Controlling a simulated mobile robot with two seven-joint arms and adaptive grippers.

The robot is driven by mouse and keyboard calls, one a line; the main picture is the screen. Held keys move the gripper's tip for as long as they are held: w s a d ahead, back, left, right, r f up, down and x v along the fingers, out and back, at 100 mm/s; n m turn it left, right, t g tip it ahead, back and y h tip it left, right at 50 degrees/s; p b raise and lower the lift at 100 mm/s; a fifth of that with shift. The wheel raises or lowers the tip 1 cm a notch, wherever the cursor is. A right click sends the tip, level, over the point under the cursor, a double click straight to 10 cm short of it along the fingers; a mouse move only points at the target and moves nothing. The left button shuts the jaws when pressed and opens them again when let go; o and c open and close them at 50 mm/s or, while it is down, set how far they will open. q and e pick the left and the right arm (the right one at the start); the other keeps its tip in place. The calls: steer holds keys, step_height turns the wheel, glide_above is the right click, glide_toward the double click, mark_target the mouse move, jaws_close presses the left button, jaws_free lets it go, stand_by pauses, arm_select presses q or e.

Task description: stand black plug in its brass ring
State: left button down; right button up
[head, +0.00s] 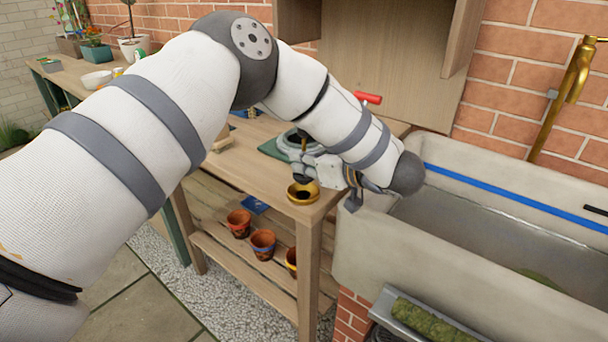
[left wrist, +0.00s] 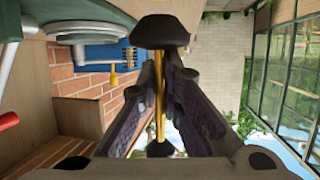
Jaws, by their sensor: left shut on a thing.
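The black plug (head: 303,179) has a dark, wide end, a thin brass stem and a dark knob at the other end. My left gripper (head: 318,168) is shut on its stem and holds it roughly upright. The plug also fills the middle of the left wrist view (left wrist: 160,32), with its stem between the fingers (left wrist: 158,95). The brass ring (head: 303,197) sits at the front right corner of the wooden bench. The plug's wide end shows just above the ring in the head view; whether they touch I cannot tell. My right gripper is out of view.
A grey round device on a green mat (head: 270,149) stands behind the gripper. A stone sink (head: 362,236) adjoins the bench on the right. Several terracotta pots (head: 239,223) stand on the lower shelf. A red handle (head: 368,97) shows behind my forearm.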

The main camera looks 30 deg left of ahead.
mark_target(303, 176)
arm_select(q)
step_height(303, 176, down, 4)
steer(key=shift+a+r, duration=0.15)
steer(key=shift+r, duration=0.2)
steer(key=c, duration=2.2)
jaws_free()
steer(key=shift+f, duration=0.25)
steer(key=o, duration=0.4)
steer(key=shift+r, duration=0.25)
steer(key=v, duration=1.2)
